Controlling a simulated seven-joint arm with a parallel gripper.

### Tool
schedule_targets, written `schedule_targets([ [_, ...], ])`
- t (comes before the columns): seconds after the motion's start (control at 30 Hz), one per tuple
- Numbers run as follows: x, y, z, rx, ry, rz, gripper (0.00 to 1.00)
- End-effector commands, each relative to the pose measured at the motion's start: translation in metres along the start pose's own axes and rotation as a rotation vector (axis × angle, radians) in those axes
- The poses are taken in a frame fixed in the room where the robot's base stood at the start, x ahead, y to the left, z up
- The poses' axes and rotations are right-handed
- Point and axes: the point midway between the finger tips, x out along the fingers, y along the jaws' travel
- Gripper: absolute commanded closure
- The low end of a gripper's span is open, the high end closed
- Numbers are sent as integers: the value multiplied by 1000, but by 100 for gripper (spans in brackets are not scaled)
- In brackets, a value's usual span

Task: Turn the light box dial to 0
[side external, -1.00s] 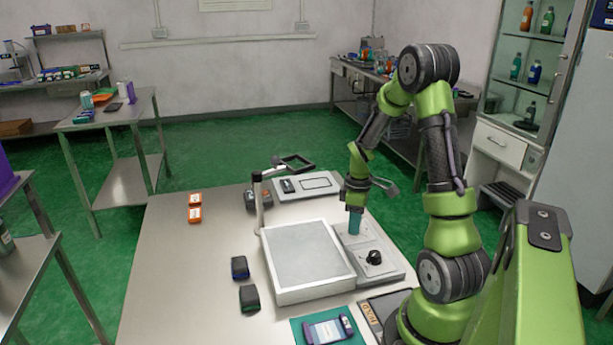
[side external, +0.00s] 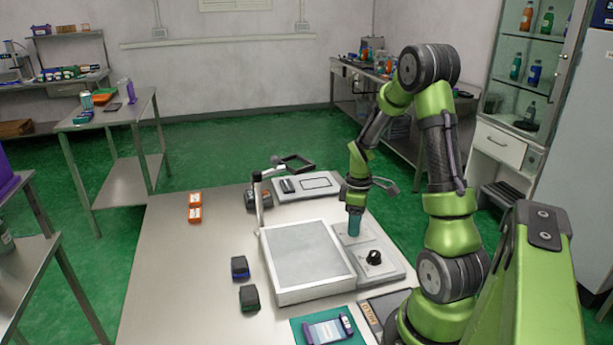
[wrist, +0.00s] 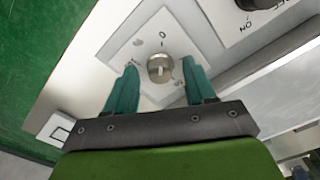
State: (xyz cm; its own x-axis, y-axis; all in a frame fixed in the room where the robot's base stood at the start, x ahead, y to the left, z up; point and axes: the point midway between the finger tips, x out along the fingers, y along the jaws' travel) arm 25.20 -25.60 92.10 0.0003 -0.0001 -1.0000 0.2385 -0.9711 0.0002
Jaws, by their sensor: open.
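In the wrist view a round metallic dial (wrist: 160,67) sits on a pale square plate (wrist: 178,35), with a "0" printed above it and another small mark to the upper left. A light slot or ridge on the dial runs roughly up and down in the picture. My gripper (side external: 354,236) is open and points down over the panel beside the light box (side external: 303,253). Its teal fingers stand on either side of the dial, apparently with gaps. In the side external view my gripper hides this dial. A black knob (side external: 374,257) sits nearer on the same panel.
A flat pad with a black device (side external: 288,186) lies behind the light box. A teal mat (side external: 300,336) is at the front. The left tabletop is mostly clear.

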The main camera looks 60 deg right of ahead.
Motion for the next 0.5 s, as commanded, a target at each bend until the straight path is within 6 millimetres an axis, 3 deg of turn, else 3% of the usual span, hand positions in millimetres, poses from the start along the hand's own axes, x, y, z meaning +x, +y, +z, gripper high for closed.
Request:
schedule_targets([
  [0.17,-14,1,0,1,2,3,46],
  [0.5,-92,1,-1,-1,4,7,46],
])
